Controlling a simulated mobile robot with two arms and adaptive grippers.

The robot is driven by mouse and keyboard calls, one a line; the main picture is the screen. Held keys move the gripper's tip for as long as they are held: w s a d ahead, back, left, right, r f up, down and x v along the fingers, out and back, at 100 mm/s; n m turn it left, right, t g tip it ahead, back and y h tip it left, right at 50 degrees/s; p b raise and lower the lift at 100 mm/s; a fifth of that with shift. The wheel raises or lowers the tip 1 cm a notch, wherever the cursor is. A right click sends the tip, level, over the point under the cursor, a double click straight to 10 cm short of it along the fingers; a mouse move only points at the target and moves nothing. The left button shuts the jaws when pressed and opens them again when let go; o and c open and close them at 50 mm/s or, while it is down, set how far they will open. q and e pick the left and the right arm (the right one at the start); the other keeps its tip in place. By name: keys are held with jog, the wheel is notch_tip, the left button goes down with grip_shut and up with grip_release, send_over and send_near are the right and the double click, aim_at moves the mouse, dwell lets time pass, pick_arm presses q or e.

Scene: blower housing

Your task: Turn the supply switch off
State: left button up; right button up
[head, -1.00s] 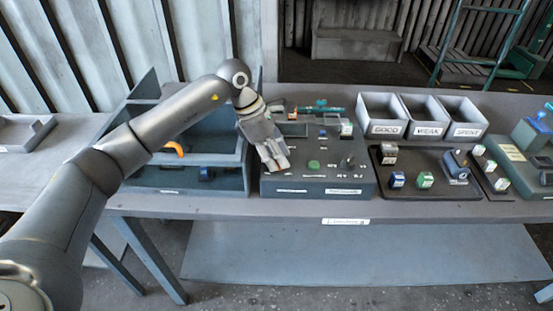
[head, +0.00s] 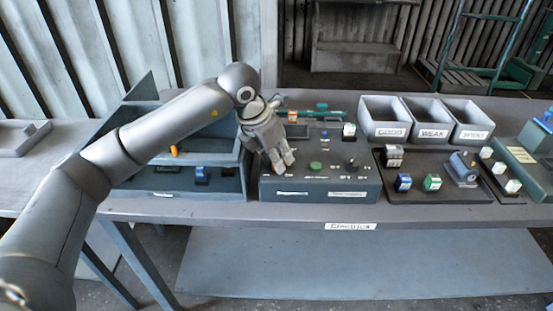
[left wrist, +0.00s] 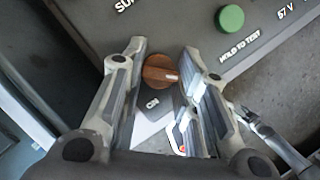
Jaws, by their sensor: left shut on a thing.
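The supply switch is a brown round knob (left wrist: 160,70) with a pale pointer mark, on a dark grey panel. In the head view the left gripper (head: 281,164) is over the left part of the control box (head: 345,188) and hides the knob. My right gripper is not in view.
A green button (left wrist: 231,18) marked "HOLD TO TEST" sits right of the knob; it also shows in the head view (head: 316,166). A blue-grey bin (head: 225,182) stands close left of the box. Bins marked WEAK (head: 433,133) and others stand at the back right.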

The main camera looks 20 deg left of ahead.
pick_arm(q)
jog(key=shift+n, duration=0.3)
jog(key=o, duration=1)
jog(key=v, duration=1.2)
jog(key=shift+s, duration=0.1)
